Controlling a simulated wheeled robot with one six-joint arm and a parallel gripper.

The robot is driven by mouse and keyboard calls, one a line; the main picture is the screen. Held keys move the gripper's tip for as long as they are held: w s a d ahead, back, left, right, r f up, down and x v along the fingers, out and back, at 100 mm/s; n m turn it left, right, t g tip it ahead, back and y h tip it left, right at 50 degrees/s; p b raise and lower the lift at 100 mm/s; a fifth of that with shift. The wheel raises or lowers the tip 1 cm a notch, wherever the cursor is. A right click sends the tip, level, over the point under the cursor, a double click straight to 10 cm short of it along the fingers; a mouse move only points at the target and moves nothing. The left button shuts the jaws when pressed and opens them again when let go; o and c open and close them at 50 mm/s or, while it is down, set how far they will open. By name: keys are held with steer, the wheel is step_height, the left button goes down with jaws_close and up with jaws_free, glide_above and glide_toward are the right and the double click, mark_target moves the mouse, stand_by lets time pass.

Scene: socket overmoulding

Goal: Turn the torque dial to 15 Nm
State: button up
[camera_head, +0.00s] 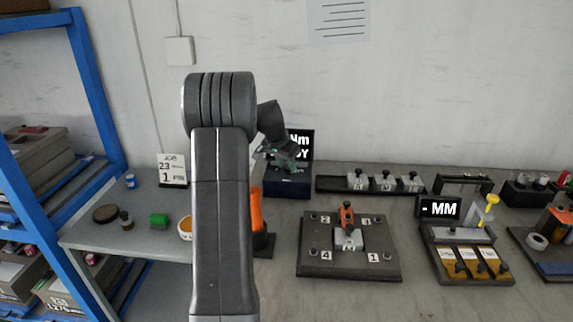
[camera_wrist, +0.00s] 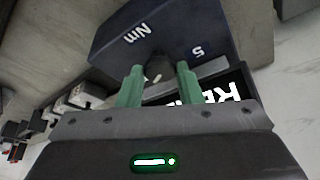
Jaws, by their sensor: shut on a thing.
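The torque unit is a dark blue box (camera_head: 288,188) on the bench near the wall, with an upright black display behind it. The display reads "Nm" and "DY" in the head view, its left part hidden by my arm. In the wrist view the box (camera_wrist: 105,45) carries the labels "Nm" and "5". The dark torque dial (camera_wrist: 157,66) with a white mark sits between the green fingers of my gripper (camera_wrist: 157,72), which is shut on it. The gripper (camera_head: 285,160) is at the box in the head view. I cannot read the dial's setting.
A plate with numbered tiles (camera_head: 310,262) lies right of centre, with a block and orange-topped clamp on it. A black rack (camera_head: 330,185) stands behind it. An "MM" display (camera_head: 439,207) and yellow-part fixture are further right. A blue shelf (camera_head: 95,80) stands left.

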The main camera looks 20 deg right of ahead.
steer(key=o, duration=1)
steer(key=shift+r, duration=0.1)
steer(key=v, duration=1.3)
steer(key=shift+a+r, duration=0.1)
steer(key=shift+r, duration=0.2)
steer(key=shift+f, duration=0.1)
steer(key=x, duration=1.3)
steer(key=shift+f, duration=0.35)
